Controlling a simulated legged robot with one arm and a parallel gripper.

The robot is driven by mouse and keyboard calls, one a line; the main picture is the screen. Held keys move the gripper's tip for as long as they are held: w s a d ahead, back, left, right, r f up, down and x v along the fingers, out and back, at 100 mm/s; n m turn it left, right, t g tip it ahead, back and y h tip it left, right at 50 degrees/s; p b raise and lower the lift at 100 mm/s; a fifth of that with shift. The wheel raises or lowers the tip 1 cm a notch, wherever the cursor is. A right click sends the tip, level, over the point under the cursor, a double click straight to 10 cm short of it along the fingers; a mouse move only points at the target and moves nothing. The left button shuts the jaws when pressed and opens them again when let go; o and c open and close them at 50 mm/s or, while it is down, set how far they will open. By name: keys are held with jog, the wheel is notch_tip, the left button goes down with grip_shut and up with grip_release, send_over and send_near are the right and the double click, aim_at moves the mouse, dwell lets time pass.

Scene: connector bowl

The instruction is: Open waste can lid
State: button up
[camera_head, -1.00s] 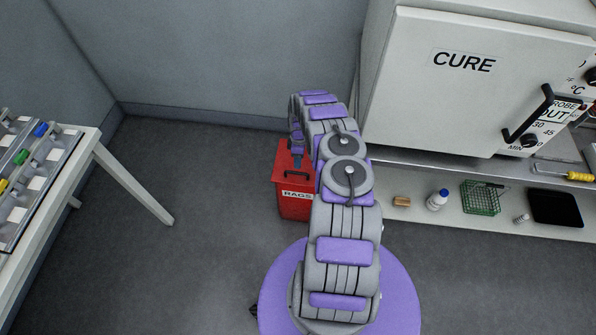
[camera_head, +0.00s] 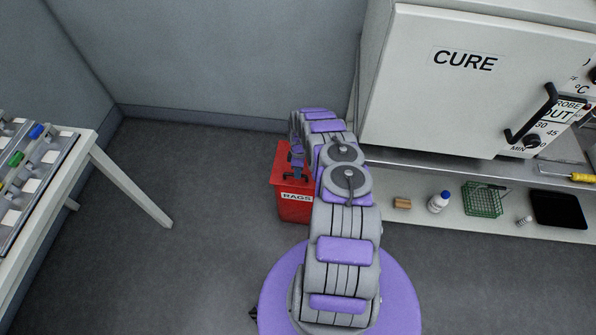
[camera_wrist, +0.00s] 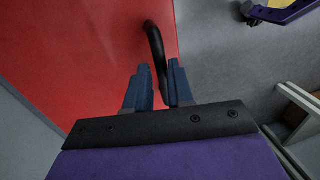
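The red waste can (camera_head: 294,209) with a "RAGS" label stands on the floor, left of the oven. Its red lid (camera_wrist: 90,50) looks shut and fills the left of the wrist view. A black bar handle (camera_wrist: 154,40) stands up from the lid. My gripper (camera_wrist: 160,68) is over the lid, its two blue fingers on either side of the handle's near end. A small gap shows beside the handle, so the fingers look open around it. In the head view, my gripper (camera_head: 297,172) is low at the lid and hides most of the handle.
A white oven marked "CURE" (camera_head: 470,95) is close on the right. A low shelf (camera_head: 430,222) below it holds a bottle (camera_head: 438,202), a green basket (camera_head: 484,200) and a black tray (camera_head: 558,209). A white table (camera_head: 100,165) stands left. Floor between is clear.

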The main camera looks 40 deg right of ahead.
grip_shut()
jog(key=shift+r, duration=0.1)
